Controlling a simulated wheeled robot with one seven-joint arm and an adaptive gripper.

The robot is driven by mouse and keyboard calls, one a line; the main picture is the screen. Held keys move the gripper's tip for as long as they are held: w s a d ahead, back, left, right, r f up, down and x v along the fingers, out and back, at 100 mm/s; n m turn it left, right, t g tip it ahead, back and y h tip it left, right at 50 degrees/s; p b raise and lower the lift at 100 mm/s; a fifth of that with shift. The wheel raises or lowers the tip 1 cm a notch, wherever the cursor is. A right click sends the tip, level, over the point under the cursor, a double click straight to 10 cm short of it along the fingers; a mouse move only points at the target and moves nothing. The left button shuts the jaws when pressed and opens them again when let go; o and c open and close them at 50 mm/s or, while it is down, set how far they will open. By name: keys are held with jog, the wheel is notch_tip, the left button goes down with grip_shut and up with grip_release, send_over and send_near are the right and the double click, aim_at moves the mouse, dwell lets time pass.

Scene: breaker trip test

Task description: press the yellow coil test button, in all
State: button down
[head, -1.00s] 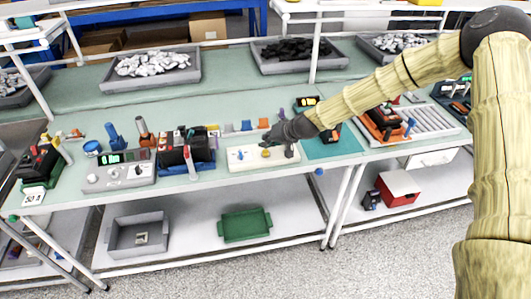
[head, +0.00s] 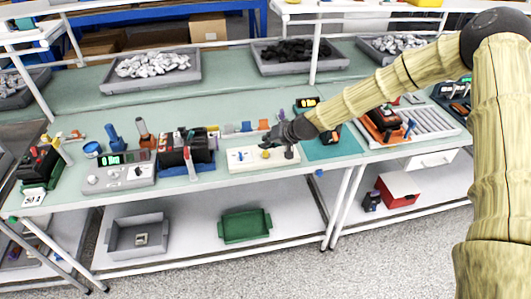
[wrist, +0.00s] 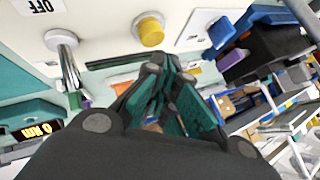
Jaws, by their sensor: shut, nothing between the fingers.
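The yellow coil test button (head: 266,154) is a short round knob on a white panel (head: 250,164) on the bench. In the wrist view the yellow button (wrist: 150,31) stands on the same pale panel, just beyond my fingertips. My gripper (head: 271,142) is shut and empty, right behind and above the button in the head view. In the wrist view my gripper (wrist: 160,75) shows its fingers together, with a small gap between fingertips and button; I see no clear contact.
A metal toggle lever (wrist: 66,55) stands to one side of the button, with an OFF label (wrist: 40,6) near it. A blue knob (wrist: 220,32) is on the other side. A black device in a blue holder (head: 187,150) and a grey meter box (head: 118,176) stand left of the panel.

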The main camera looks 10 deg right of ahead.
jog(key=shift+f, duration=0.2)
jog(key=shift+f+b, duration=0.25)
jog(key=shift+b, duration=0.25)
jog(key=shift+f+b, duration=0.45)
jog(key=shift+f, duration=0.05)
dwell(0.8)
jog(key=shift+r, duration=0.1)
dwell(0.3)
jog(key=shift+r+p, duration=0.45)
jog(key=shift+r, duration=0.4)
jog(key=shift+r+p, duration=1.25)
jog(key=shift+r, duration=1.3)
jog(key=shift+f, duration=0.15)
